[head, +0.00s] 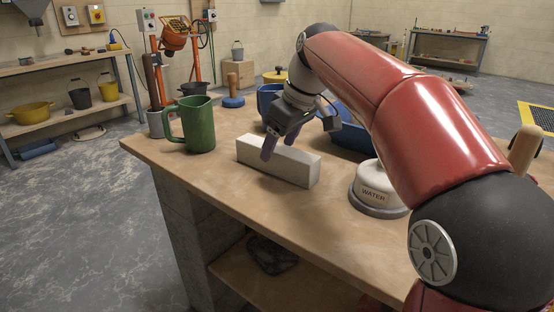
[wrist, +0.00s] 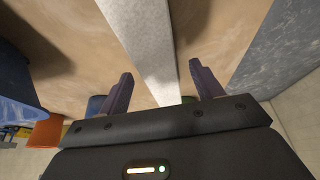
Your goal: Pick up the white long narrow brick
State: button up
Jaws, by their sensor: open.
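The white long narrow brick (head: 285,165) lies on the wooden workbench, near its front edge. My gripper (head: 279,146) is over the brick's left part in the head view, with one finger in front of its near face and the other at its far side. In the wrist view the brick (wrist: 148,45) runs away between the two fingers of my gripper (wrist: 160,92), with gaps on both sides. The gripper is open and holds nothing. I cannot tell how far below the brick's top the fingertips reach.
A green jug (head: 193,125) stands left of the brick. A white container marked WATER (head: 374,183) stands to its right. Blue tubs (head: 349,140) are behind, partly hidden by my arm. The bench top (head: 225,165) is bare in front of the brick.

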aim_at(278, 147)
jog(key=x, duration=0.3)
jog(key=shift+a+f, duration=0.1)
jog(key=shift+f, duration=0.05)
jog(key=shift+c, duration=0.3)
grip_shut()
